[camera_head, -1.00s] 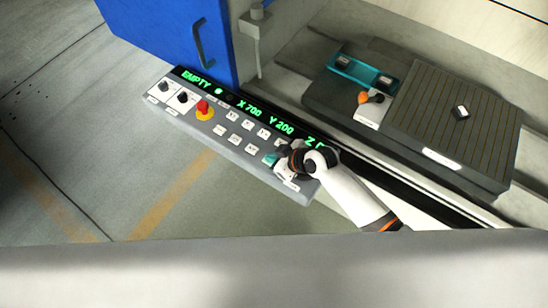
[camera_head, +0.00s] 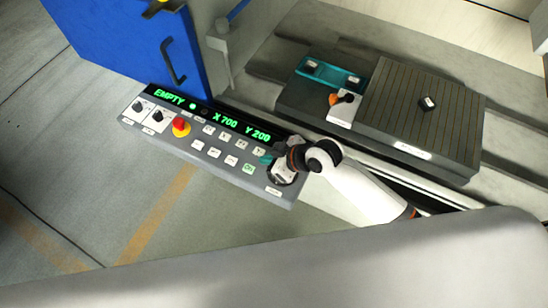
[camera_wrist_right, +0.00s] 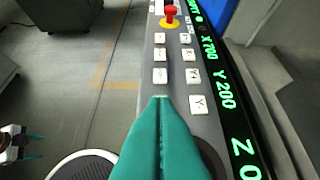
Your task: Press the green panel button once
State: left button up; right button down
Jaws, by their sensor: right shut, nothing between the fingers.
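The green panel button (camera_head: 249,168) is a small pale key with a green mark, in the lower key row of the grey control panel (camera_head: 220,172). My right gripper (camera_head: 266,160) is shut and empty, its teal fingertips over the panel just right of this button in the head view. Whether the tips touch the panel cannot be told. In the right wrist view the shut teal fingers (camera_wrist_right: 160,100) point at the panel and cover part of it; I cannot see the green button there. What looks like my left gripper (camera_wrist_right: 30,146) shows small at that view's left edge.
A red emergency stop (camera_head: 181,125) on a yellow ring, two black knobs and several white keys share the panel. Its green display (camera_head: 225,119) reads EMPTY, X 700, Y 200. A blue door (camera_head: 130,45) and a slotted machine table (camera_head: 420,115) stand behind.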

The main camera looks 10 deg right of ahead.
jog(key=shift+v, duration=1.4)
jog(key=shift+a, duration=0.1)
